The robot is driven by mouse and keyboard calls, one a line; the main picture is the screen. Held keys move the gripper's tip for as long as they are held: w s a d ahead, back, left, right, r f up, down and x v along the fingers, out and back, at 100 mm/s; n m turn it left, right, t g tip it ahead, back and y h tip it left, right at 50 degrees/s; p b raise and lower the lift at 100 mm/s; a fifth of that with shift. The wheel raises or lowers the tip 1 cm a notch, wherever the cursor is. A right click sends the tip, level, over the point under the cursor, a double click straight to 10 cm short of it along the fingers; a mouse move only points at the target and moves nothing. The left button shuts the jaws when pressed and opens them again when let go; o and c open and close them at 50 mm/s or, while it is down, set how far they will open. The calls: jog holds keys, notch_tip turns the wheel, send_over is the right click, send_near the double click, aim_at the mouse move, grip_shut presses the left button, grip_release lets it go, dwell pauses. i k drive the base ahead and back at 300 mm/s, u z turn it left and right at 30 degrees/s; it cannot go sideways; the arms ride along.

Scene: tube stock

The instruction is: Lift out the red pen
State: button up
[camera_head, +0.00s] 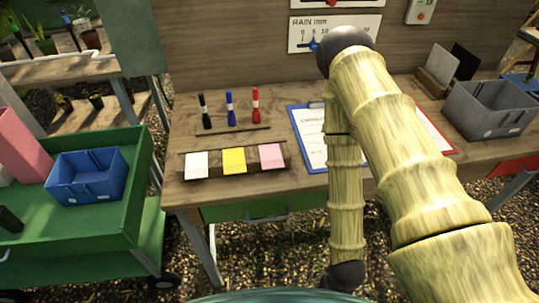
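The red pen (255,104) stands upright at the right end of a row of three pens on the wooden table. The blue pen (230,109) is in the middle and the black pen (205,113) is at the left. All three stand along a low wooden strip (218,133) that appears to hold them. The lower ends of the pens are hard to make out. My arm comes down right of the pens, and its far end passes below the table's front edge. My gripper is not in view.
White, yellow and pink note pads (234,161) lie in front of the pens. A blue clipboard (307,140) lies to the right, partly behind my arm. A grey bin (490,110) stands far right. A green cart (128,200) with a blue bin (87,177) is left.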

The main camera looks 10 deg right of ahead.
aim_at(255, 90)
jog(key=u, duration=1.4)
jog(key=k, duration=0.85)
jog(key=z, duration=0.8)
jog(key=i, duration=0.5)
jog(key=z, duration=0.05)
